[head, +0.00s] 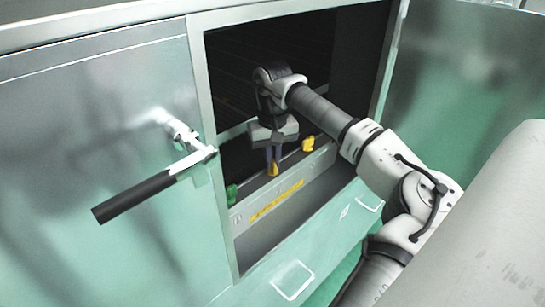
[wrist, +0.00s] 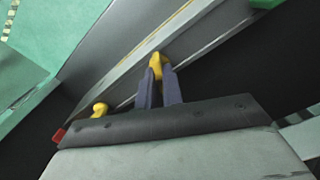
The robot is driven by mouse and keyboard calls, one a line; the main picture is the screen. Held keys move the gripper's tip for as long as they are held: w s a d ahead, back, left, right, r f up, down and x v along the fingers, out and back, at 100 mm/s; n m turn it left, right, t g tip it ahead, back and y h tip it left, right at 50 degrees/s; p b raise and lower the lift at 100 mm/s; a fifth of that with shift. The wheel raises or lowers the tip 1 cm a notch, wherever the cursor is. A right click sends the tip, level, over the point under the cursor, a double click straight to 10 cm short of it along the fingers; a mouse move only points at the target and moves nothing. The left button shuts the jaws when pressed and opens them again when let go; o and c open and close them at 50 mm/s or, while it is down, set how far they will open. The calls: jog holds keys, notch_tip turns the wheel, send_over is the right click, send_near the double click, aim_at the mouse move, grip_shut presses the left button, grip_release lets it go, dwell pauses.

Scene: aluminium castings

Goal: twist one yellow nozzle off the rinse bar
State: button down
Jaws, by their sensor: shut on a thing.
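The rinse bar (head: 290,188) is a grey rail running across the opening of the machine, with a yellow label strip on its front. It also shows as a diagonal rail in the wrist view (wrist: 110,88). My gripper (head: 273,160) points down at the bar from above, inside the opening. Its two dark fingers (wrist: 158,80) are shut on a yellow nozzle (head: 273,169), whose top shows between the fingertips in the wrist view (wrist: 156,60). A second yellow nozzle (head: 308,144) stands on the bar to the right; a yellow nozzle also shows at the lower left in the wrist view (wrist: 99,109).
A green nozzle (head: 231,194) stands at the bar's left end. A red piece (wrist: 59,135) shows in the wrist view. The door's black handle (head: 135,197) sticks out at the left. The opening's metal frame (head: 205,105) surrounds my arm; the interior behind is dark.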

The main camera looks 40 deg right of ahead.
jog(key=c, duration=1.5)
grip_release()
jog(key=shift+o, duration=0.2)
